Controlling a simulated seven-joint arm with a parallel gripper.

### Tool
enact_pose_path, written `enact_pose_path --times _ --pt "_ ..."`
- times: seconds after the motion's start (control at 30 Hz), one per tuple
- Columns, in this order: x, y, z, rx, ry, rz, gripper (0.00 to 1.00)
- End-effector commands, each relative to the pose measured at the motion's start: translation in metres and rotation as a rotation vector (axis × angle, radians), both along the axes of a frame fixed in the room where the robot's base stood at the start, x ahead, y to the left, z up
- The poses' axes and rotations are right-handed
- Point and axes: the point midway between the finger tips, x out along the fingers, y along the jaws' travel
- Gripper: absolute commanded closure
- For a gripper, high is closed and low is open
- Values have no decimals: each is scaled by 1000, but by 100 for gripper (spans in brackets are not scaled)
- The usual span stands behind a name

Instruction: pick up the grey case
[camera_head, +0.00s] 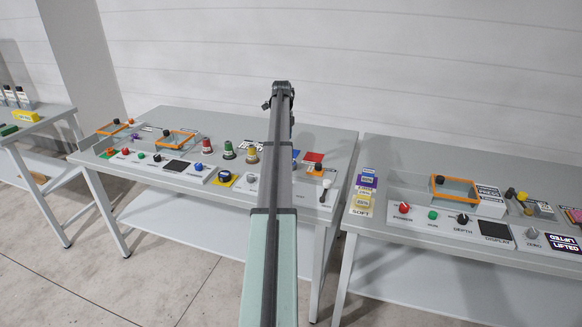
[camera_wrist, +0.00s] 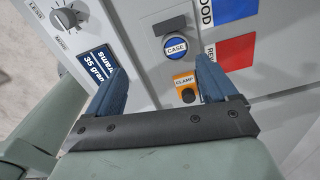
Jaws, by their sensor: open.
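My gripper (camera_wrist: 156,68) is open in the wrist view, its two blue fingers spread wide with nothing between their tips. A small dark grey block (camera_wrist: 169,26), which looks like the grey case, lies on the light grey panel ahead of the fingertips. A round blue label reading CASE (camera_wrist: 175,47) sits right beside it. The block is apart from both fingers. In the head view my arm covers this part of the table, and I cannot make out the block or my gripper there.
An orange CLAMP plate with a dark knob (camera_wrist: 187,90) stands close to the right finger. A blue panel (camera_wrist: 232,8) and a red panel (camera_wrist: 232,52) lie to the right. A dial (camera_wrist: 65,18) and a 35 grams display (camera_wrist: 97,67) are at left.

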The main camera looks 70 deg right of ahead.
Motion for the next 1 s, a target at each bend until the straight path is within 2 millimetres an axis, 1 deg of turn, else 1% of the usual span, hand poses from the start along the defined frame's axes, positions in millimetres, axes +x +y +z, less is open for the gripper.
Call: enact_pose_path --times 0.03,0.13,0.2,0.33,0.47,0.8,0.9,1.0 --pt "-14 -9 5 6 -1 -28 14" --pt "-29 -15 11 13 -2 -61 14" --pt "-35 -17 12 16 -2 -73 14" --pt "-37 -17 6 18 -2 -79 14" --pt "-37 -17 -9 19 -1 -77 14" --pt "-36 -17 -64 18 -2 -76 14" --pt "-35 -17 -72 18 -2 -76 14" --pt "-35 -18 -75 17 -2 -76 14"
